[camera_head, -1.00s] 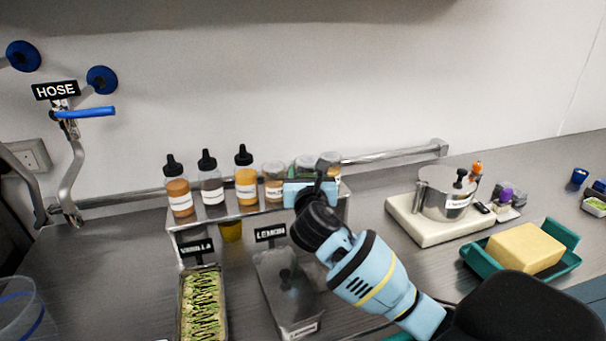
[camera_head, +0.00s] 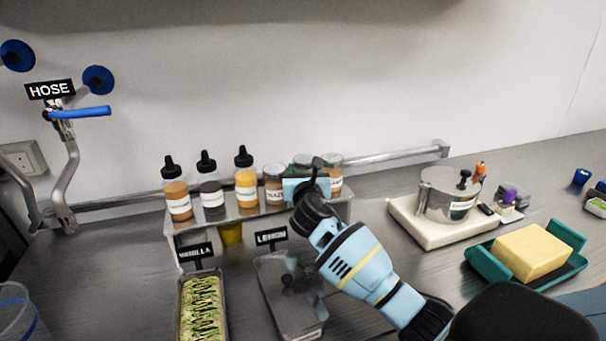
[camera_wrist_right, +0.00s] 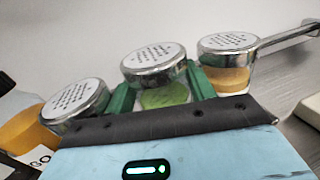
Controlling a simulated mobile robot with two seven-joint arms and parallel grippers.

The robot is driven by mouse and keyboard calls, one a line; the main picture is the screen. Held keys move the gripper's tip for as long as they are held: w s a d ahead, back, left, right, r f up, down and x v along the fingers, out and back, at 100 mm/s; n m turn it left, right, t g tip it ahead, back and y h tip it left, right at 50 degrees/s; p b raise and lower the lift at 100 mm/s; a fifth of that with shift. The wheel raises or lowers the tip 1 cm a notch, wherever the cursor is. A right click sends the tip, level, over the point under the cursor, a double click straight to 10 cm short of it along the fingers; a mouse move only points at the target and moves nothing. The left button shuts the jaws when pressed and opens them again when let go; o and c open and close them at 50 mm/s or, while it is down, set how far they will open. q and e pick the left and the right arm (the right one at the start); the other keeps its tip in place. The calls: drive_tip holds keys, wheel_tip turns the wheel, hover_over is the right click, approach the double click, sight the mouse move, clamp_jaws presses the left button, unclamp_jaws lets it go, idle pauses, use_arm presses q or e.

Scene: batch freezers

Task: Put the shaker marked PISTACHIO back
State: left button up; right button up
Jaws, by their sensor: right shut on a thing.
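A shaker with a perforated metal lid and green contents (camera_wrist_right: 165,96) is between the green fingers of my right gripper (camera_wrist_right: 162,86) in the right wrist view. The gripper is shut on it. No label on this shaker is readable. In the head view my right gripper (camera_head: 306,187) hides most of it at the right part of the metal rack (camera_head: 240,216). It stands in line between two other shakers, one on the left (camera_head: 273,184) and one on the right (camera_head: 335,178). I cannot tell whether its base touches the rack. My left gripper is out of view.
Several black-capped bottles (camera_head: 246,180) fill the rack's left side. Below are a green-topped tub (camera_head: 203,305) by the VANILLA sign and a metal tub (camera_head: 275,283) by the LEMON sign.

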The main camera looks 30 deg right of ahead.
drive_tip(key=shift+f, duration=0.45)
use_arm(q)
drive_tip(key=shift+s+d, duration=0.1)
use_arm(e)
drive_tip(key=shift+r, duration=0.15)
drive_tip(key=o, duration=0.7)
drive_tip(key=shift+f, duration=0.2)
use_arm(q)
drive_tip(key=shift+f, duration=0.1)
use_arm(e)
drive_tip(key=shift+s+r, duration=0.1)
drive_tip(key=shift+r, duration=0.1)
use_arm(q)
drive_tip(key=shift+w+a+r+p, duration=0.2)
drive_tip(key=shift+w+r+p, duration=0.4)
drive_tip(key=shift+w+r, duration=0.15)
use_arm(e)
drive_tip(key=v, duration=1.2)
